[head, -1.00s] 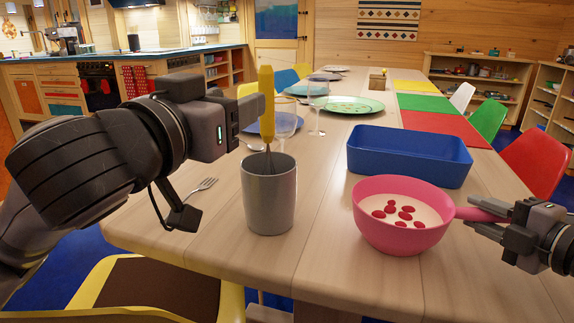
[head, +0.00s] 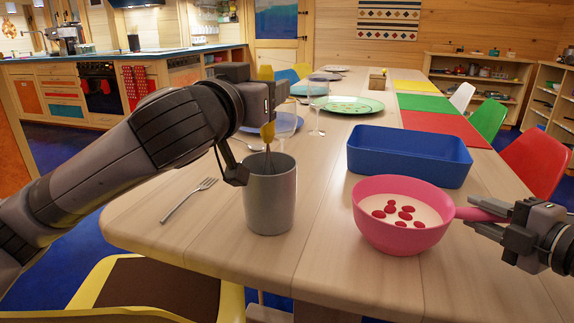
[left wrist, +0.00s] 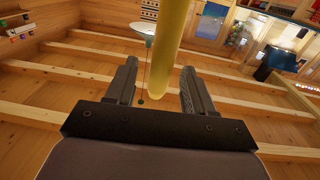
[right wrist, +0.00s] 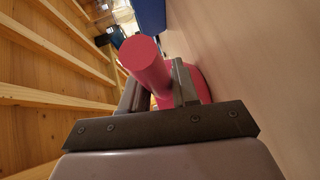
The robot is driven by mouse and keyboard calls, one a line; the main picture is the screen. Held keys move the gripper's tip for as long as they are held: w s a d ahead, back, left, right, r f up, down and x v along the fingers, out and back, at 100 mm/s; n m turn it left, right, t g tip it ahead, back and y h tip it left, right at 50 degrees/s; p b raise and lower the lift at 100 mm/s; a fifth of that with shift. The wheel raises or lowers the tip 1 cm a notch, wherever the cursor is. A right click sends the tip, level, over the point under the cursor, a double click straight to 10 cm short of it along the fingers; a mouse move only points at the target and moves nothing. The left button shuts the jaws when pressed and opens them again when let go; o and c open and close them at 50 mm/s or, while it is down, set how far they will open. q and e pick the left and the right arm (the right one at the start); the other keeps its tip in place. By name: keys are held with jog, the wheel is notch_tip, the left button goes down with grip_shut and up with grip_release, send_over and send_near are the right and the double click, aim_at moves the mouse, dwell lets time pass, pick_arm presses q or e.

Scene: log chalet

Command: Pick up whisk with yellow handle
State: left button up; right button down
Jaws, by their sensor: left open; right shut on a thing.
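The whisk's yellow handle (head: 267,132) stands nearly upright, with its wire end down in a grey metal cup (head: 270,200) on the table. The wires inside the cup are hidden. In the left wrist view the yellow handle (left wrist: 169,50) runs between the open fingers, and I see no firm grip. My right gripper (head: 500,230) is shut on the handle of a pink bowl (head: 400,238), which holds a white filling with red pieces. That pink handle also shows in the right wrist view (right wrist: 146,66).
A blue tray (head: 410,165) stands behind the bowl. A fork (head: 188,200) lies left of the cup. Wine glasses (head: 316,105) and plates (head: 348,105) stand farther back. The wooden table (head: 325,230) is clear between cup and bowl.

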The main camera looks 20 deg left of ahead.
pick_arm(q)
jog(key=shift+w, duration=1)
grip_shut()
jog(key=shift+r, duration=0.1)
